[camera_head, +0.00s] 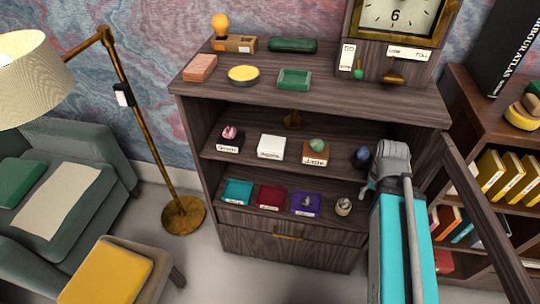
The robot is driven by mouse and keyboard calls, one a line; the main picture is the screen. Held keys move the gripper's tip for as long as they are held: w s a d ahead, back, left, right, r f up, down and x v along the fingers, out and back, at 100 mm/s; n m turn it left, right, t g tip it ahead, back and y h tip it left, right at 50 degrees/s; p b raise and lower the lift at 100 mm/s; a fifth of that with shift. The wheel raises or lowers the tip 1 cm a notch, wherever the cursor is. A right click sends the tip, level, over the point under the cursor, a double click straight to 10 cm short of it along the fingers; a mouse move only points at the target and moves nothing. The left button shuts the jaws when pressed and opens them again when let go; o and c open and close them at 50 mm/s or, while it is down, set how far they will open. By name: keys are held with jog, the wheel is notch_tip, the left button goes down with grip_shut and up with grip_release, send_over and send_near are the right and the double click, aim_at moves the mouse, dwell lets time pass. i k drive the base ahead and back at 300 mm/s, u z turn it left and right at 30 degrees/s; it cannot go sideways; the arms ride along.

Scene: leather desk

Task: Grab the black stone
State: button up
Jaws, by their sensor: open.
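A dark, rounded stone (362,155), near black with a bluish tint, sits at the right end of the cabinet's middle shelf. It is close to the left edge of my grey and teal arm in the picture. What it rests on is mostly hidden. My arm rises from the bottom right in front of the cabinet's right side.
Coloured trays lie below, including a purple tray (296,208). An open cabinet door (484,212) stands right of my arm.

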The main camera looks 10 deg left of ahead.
aim_at(306, 201)
jog(key=k, duration=1.5)
jog(key=u, duration=0.6)
jog(key=i, duration=1)
